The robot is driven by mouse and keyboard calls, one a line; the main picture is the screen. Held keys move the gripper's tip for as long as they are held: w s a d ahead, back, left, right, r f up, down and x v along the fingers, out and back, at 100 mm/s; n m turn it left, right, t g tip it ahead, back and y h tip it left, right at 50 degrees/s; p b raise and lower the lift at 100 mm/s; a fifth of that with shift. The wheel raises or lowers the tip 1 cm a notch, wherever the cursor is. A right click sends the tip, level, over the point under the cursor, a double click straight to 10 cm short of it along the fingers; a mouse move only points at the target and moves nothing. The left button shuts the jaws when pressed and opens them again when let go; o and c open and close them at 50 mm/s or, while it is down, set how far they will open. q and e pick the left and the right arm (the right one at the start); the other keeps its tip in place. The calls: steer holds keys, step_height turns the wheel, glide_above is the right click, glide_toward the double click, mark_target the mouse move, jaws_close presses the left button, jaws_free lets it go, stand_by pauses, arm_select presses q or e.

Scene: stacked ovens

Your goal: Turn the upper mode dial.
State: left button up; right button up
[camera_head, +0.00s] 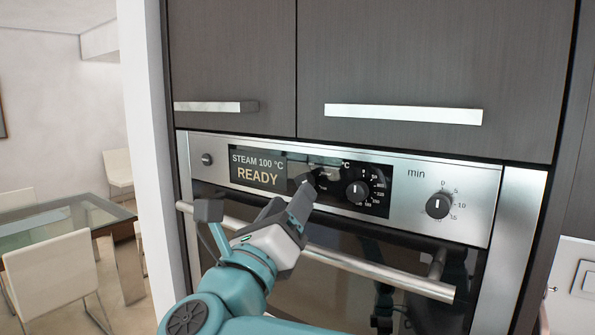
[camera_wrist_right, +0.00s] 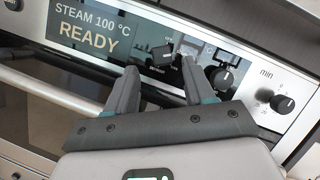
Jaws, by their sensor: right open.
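The upper mode dial (camera_wrist_right: 162,56) is a dark knob on the black part of the oven's control panel, just right of the display. It shows in the wrist view between and just beyond the two fingertips. My right gripper (camera_head: 289,193) is in front of the panel with its fingers pointing at the dial. In the wrist view the gripper (camera_wrist_right: 158,68) is open, with one finger at each side of the dial. I cannot tell whether either finger touches it. In the head view the gripper partly covers the dial's area. My left gripper is not in view.
The temperature dial (camera_head: 358,191) is close to the right of my gripper, and the timer dial (camera_head: 438,206) is farther right. The display (camera_head: 258,168) reads "STEAM 100 °C READY". The oven handle bar (camera_head: 385,277) runs below the panel, near my arm.

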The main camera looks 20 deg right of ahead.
steer(key=p+x, duration=0.1)
steer(key=x, duration=0.2)
steer(key=shift+w+d+r, duration=0.15)
steer(key=shift+w+d, duration=0.05)
steer(key=shift+w, duration=0.05)
steer(key=shift+s+d, duration=0.15)
steer(key=shift+d, duration=0.1)
jaws_close()
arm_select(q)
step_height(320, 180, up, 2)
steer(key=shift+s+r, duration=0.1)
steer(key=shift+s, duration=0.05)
arm_select(e)
steer(key=shift+a, duration=0.1)
